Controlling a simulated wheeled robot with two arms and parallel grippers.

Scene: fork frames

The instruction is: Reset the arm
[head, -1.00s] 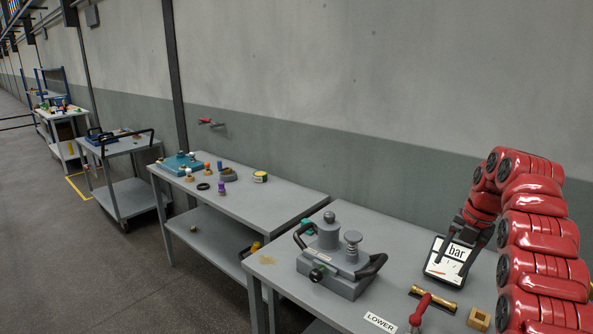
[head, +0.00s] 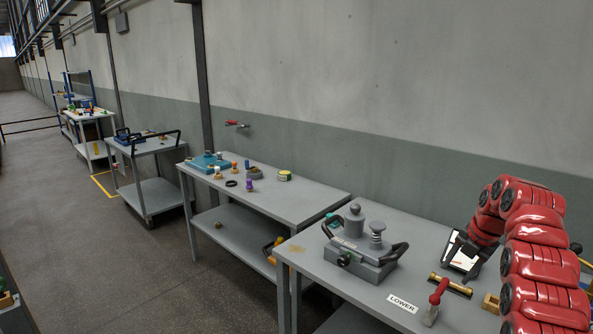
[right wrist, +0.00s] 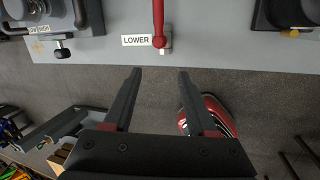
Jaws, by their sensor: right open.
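My right arm is red and comes in at the right of the head view. Its dark gripper (head: 466,246) is in front of a white-faced gauge (head: 459,262) at the bench's right part and partly covers it. In the right wrist view the gripper (right wrist: 160,72) shows two straight black fingers, spread apart with nothing between them. The fingers point toward the bench edge, with grey floor below them. A red lever (right wrist: 158,22) is beyond the tips, beside a white LOWER label (right wrist: 135,40). My left gripper is not in view.
The near grey bench (head: 330,270) carries a grey device with black handles (head: 362,250), a brass cylinder (head: 450,285) and a brass-coloured block (head: 491,303). A second bench (head: 300,196) and a cart (head: 150,190) stand farther left. The floor at left is open.

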